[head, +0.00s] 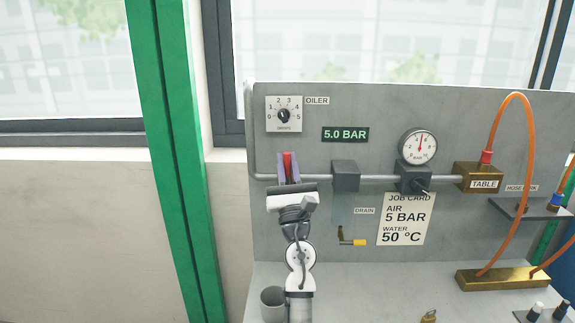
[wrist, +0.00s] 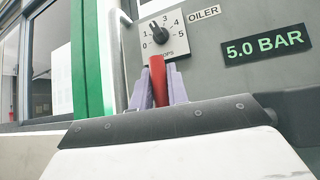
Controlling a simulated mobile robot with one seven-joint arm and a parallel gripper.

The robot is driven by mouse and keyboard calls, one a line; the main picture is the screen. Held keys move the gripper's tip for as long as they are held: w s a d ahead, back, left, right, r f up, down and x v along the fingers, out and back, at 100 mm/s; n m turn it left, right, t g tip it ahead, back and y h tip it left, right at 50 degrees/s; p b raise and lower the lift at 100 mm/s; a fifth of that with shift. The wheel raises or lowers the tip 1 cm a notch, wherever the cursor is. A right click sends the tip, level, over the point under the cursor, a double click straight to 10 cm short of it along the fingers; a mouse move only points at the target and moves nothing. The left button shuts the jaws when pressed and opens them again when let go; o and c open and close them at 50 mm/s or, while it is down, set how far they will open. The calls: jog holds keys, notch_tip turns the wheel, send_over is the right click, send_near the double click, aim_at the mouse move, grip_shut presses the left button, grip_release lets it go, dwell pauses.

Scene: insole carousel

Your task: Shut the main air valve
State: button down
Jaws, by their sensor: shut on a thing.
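The main air valve shows as a red handle (head: 288,164) on the left part of the grey pipe (head: 325,178), under the oiler dial. It appears upright, across the line of the pipe. My gripper (head: 289,168) has its two purple fingers on either side of the handle and is shut on it. In the wrist view the red handle (wrist: 158,84) stands between the fingertips (wrist: 158,90). The valve body is hidden behind my gripper. The green display (head: 345,134) reads 5.0 BAR, and the round gauge's (head: 418,147) needle points roughly upward.
The oiler dial (head: 284,114) is just above my gripper. A grey block (head: 345,176) sits on the pipe to the right, and a yellow-tipped drain lever (head: 358,242) is below. A grey cup (head: 272,303) stands beside my arm.

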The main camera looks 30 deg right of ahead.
jog(key=c, duration=1.4)
grip_release()
jog(key=shift+a, duration=0.1)
jog(key=shift+o, duration=0.2)
jog(key=b+v, duration=0.4)
jog(key=v, duration=0.9)
jog(key=shift+s+f+b, duration=0.3)
jog(key=shift+b, duration=0.1)
jog(key=shift+a, duration=0.1)
